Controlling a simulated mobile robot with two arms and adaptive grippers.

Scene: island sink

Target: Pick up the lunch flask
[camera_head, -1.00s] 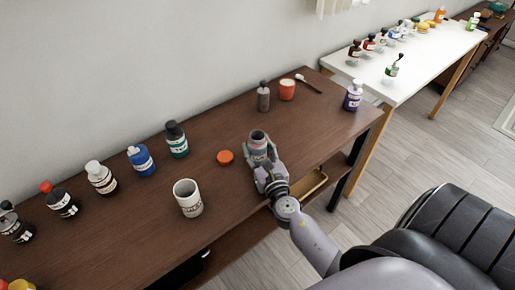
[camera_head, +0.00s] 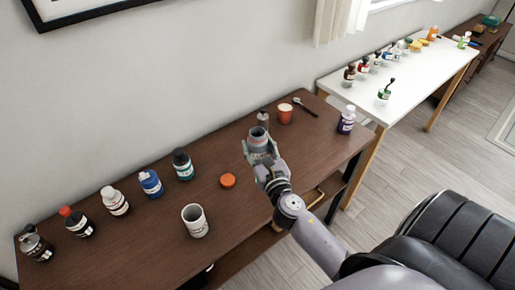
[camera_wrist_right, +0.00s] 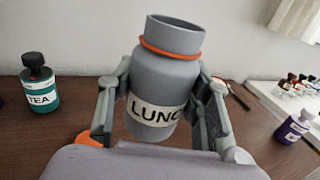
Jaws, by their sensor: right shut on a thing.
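The lunch flask (camera_head: 258,138) is a grey, open-topped bottle with an orange ring below its neck. In the right wrist view the flask (camera_wrist_right: 170,78) stands roughly upright, with a white label reading "LUNC" and the rest cut off. My right gripper (camera_head: 260,153) is shut on the flask, one finger on each side of its body. My left gripper is not in view.
An orange lid (camera_head: 228,181) and a white mug (camera_head: 195,220) are left of my right gripper. Several bottles line the left.

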